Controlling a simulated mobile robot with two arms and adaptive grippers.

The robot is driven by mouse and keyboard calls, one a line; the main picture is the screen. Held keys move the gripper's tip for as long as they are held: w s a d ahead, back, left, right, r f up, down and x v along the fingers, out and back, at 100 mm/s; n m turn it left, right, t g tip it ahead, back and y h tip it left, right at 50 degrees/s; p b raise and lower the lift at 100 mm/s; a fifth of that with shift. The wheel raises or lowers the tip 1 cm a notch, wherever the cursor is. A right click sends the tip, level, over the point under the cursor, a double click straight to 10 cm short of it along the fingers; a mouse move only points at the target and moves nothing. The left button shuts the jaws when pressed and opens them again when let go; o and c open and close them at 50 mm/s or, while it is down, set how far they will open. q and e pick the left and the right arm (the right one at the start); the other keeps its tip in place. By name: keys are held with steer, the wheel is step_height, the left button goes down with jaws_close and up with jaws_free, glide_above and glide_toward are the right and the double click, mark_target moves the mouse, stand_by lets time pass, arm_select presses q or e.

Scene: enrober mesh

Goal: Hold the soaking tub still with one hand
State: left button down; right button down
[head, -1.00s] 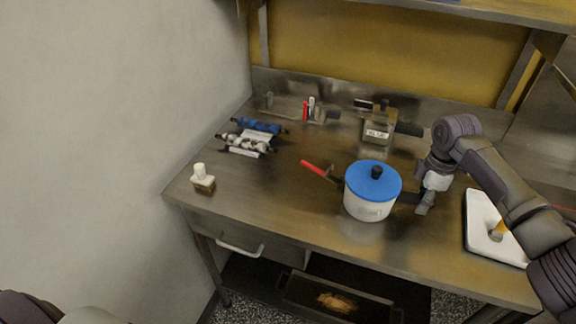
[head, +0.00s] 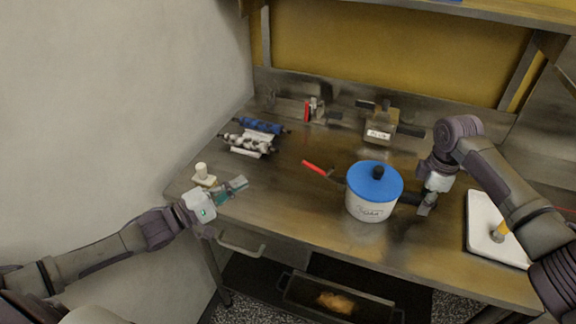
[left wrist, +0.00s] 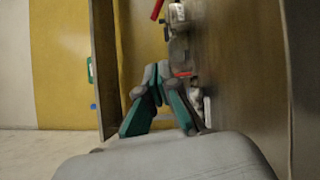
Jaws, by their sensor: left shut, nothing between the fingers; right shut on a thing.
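The soaking tub (head: 371,207) is a white round pot with a label, a blue lid (head: 364,180) and a black knob. It stands upright on the steel bench in the head view. My right gripper (head: 422,202) is at the tub's right side, shut on its dark side handle (head: 408,197). The grip is small and partly hidden in this view. My left gripper (head: 238,187) is shut and empty over the bench's front left edge, well left of the tub. Its closed fingertips (left wrist: 156,75) also show in the left wrist view.
A small white-topped block (head: 202,174) is close behind my left gripper. Blue and metallic rollers (head: 255,135) lie at the back left. A red-handled tool (head: 317,168) lies left of the tub. A white tray (head: 482,205) is at right. Bench between left gripper and tub is mostly clear.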

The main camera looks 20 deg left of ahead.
arm_select(q)
steer(key=x, duration=0.9)
steer(key=shift+w+d, duration=0.1)
steer(key=shift+w, duration=0.05)
steer(key=d, duration=0.1)
steer(key=w+d, duration=0.1)
steer(key=d, duration=0.1)
steer(key=shift+w+d+r, duration=0.1)
steer(key=shift+r, duration=0.15)
steer(key=shift+d, duration=0.55)
steer(key=shift+w+r, duration=0.1)
steer(key=shift+r, duration=0.1)
steer(key=shift+d+r+m, duration=0.15)
steer(key=shift+r+m, duration=0.15)
steer(key=shift+r, duration=0.05)
